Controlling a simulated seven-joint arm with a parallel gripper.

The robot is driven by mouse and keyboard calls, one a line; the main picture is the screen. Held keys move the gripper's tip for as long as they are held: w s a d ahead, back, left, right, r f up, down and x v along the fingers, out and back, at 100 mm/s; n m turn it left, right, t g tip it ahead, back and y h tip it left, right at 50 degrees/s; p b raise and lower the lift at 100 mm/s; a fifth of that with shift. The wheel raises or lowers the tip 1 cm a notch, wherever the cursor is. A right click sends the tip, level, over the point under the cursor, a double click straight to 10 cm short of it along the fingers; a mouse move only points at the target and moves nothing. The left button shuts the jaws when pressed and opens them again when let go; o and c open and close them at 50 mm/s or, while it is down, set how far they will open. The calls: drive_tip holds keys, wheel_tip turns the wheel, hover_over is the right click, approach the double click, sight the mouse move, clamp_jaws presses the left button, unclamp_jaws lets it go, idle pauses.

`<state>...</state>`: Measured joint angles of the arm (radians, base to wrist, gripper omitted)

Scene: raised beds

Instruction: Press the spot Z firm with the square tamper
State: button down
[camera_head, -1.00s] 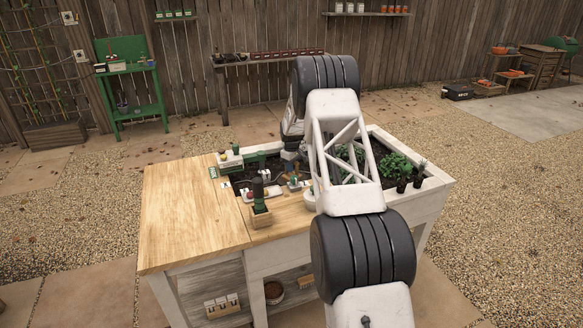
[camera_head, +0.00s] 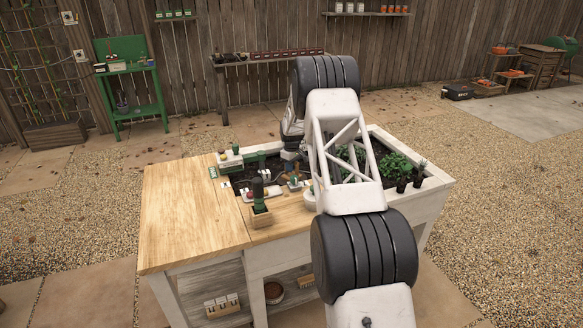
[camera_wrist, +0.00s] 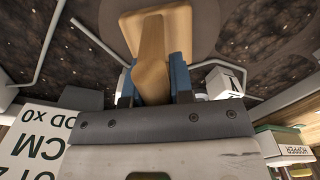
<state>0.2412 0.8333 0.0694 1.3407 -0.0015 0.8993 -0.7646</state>
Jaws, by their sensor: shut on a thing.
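My gripper (camera_wrist: 152,80) is shut on the wooden handle of the square tamper (camera_wrist: 190,38), with a blue finger on each side. The tamper's square plate is seen from above, over dark soil (camera_wrist: 255,35). I cannot tell whether its underside touches the soil. A small white marker block (camera_wrist: 222,82) with a letter that looks like a turned Z stands just right of the gripper. The ground under the plate is hidden. In the head view, my arm hides much of the bed.
A white printed card (camera_wrist: 30,140) lies at lower left, and a box labelled hopper (camera_wrist: 285,145) at lower right. Thin grey pipes cross the soil. In the head view, potted plants (camera_head: 402,183) stand at the bed's right; the wooden top (camera_head: 190,215) at left is clear.

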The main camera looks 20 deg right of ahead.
drive_tip(key=shift+r, duration=3.1)
